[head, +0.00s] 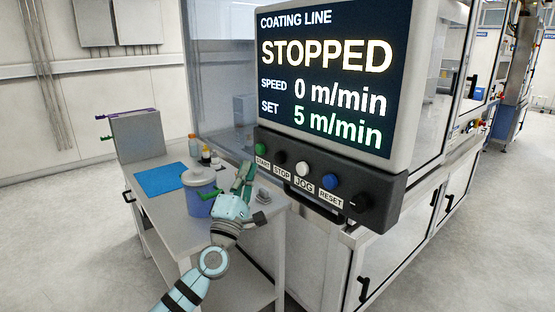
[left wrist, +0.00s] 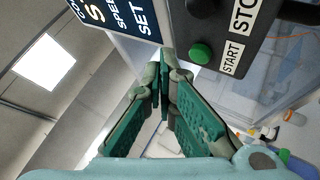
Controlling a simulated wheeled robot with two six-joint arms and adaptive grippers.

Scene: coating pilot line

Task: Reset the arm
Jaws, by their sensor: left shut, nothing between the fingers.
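My left arm comes in from the bottom of the head view, and its left gripper (head: 243,178) is in front of the control panel, low and left of the green START button (head: 262,149). The green fingers are shut with nothing between them. In the left wrist view the fingertips (left wrist: 163,62) meet, and the green START button (left wrist: 201,53) is to their right, apart from them. The panel (head: 330,178) also carries a black STOP, a white JOG and a blue RESET button. My right gripper is not in view.
The screen (head: 335,75) above reads STOPPED, speed 0 m/min, set 5 m/min. A side table (head: 170,218) below holds a blue mat (head: 161,180), a blue lidded pot (head: 200,190) and small bottles. The floor on the left is clear.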

